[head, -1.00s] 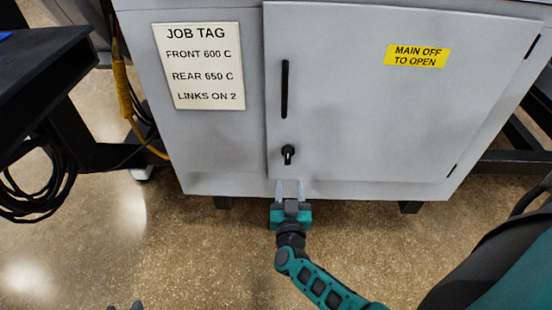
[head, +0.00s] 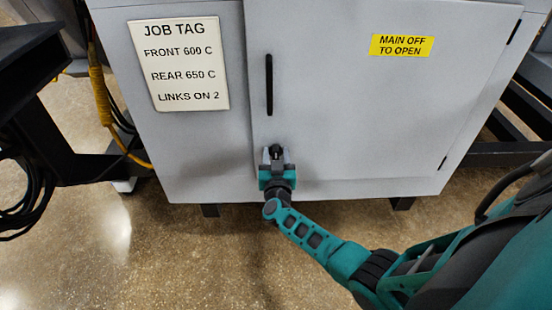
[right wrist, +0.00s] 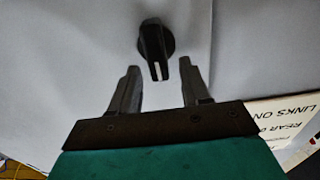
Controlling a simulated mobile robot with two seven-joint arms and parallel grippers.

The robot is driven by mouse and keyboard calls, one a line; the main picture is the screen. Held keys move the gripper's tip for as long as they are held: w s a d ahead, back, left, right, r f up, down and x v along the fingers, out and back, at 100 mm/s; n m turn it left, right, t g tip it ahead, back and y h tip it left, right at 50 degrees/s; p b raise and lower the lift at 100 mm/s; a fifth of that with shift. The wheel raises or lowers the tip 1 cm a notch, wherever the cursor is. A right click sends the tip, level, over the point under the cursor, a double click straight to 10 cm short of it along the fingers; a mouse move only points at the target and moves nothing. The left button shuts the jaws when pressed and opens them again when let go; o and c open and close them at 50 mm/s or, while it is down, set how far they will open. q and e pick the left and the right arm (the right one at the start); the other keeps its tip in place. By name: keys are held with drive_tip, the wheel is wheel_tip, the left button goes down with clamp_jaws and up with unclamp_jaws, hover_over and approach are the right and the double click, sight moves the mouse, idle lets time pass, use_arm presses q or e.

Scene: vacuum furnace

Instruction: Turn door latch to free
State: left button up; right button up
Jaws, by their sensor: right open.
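The door latch is a small black knob (right wrist: 155,45) with a white mark, on the grey cabinet door (head: 345,100). In the head view the latch (head: 276,149) shows at the door's lower left, below the long black handle (head: 269,85). My right gripper (head: 276,154) is open in front of the latch. In the right wrist view its two fingers (right wrist: 160,78) stand apart on either side of the knob's lower end, with a gap on each side. The knob's white mark points toward the gripper. My left gripper is not in view.
A job tag (head: 178,65) is fixed left of the door, and a yellow "MAIN OFF TO OPEN" label (head: 402,46) is on it. A yellow cable (head: 103,95) hangs at the cabinet's left side near a dark frame (head: 75,150). Speckled floor (head: 180,260) is open in front.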

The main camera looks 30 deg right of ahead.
drive_tip(key=shift+w+d, duration=0.15)
drive_tip(key=shift+w, duration=0.1)
drive_tip(key=shift+c, duration=0.5)
clamp_jaws()
